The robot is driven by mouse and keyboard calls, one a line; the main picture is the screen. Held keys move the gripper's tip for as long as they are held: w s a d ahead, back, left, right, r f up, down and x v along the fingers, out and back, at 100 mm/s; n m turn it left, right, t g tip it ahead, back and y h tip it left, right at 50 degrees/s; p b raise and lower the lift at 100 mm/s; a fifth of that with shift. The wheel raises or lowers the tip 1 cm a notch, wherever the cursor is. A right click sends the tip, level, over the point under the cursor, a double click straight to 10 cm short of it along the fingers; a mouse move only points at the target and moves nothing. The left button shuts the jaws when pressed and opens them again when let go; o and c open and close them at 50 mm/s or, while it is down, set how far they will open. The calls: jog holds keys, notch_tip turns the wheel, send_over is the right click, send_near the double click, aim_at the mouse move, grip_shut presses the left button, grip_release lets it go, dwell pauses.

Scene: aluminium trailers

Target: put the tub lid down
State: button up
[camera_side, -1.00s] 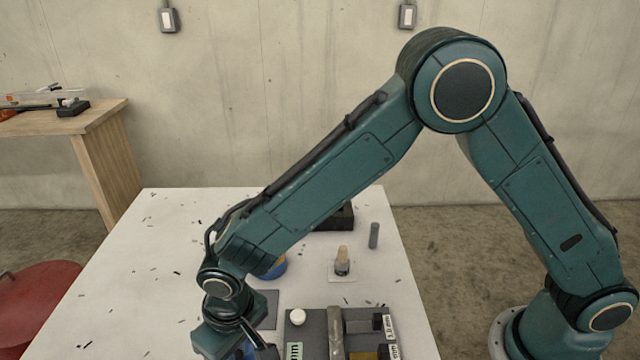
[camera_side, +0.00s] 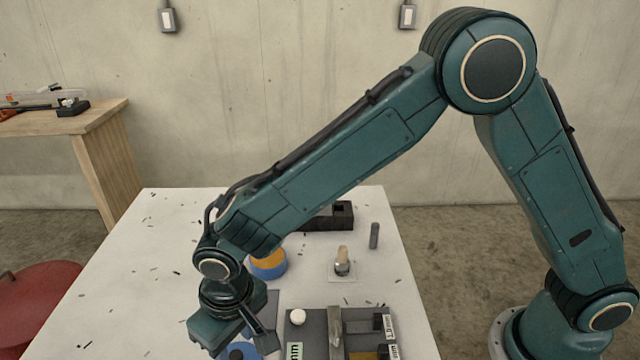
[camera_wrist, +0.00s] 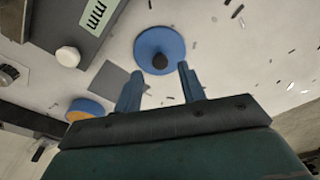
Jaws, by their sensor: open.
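The tub lid (camera_wrist: 161,38) is a blue disc with a dark round knob. In the wrist view it lies flat on the white table, knob up, beyond my fingertips and apart from them. My gripper (camera_wrist: 160,82) is open, its two blue fingers spread with nothing between them. In the side view, part of the lid shows below my gripper at the bottom edge. The blue tub (camera_side: 268,266) stands uncovered with orange contents, behind my wrist; it also shows at the lower left of the wrist view (camera_wrist: 84,109).
A grey block fixture (camera_side: 315,325) with a white knob (camera_side: 298,316) and labels stands right of my gripper. A flat grey plate (camera_wrist: 117,81) lies between tub and lid. A brush-like piece (camera_side: 342,262), a grey cylinder (camera_side: 374,236) and a dark block (camera_side: 330,217) stand farther back. The table's left is clear except small scraps.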

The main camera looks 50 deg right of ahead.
notch_tip(320, 180, up, 9)
jog(key=s, duration=0.1)
jog(key=shift+f, duration=0.15)
jog(key=shift+d, duration=0.2)
dwell(0.5)
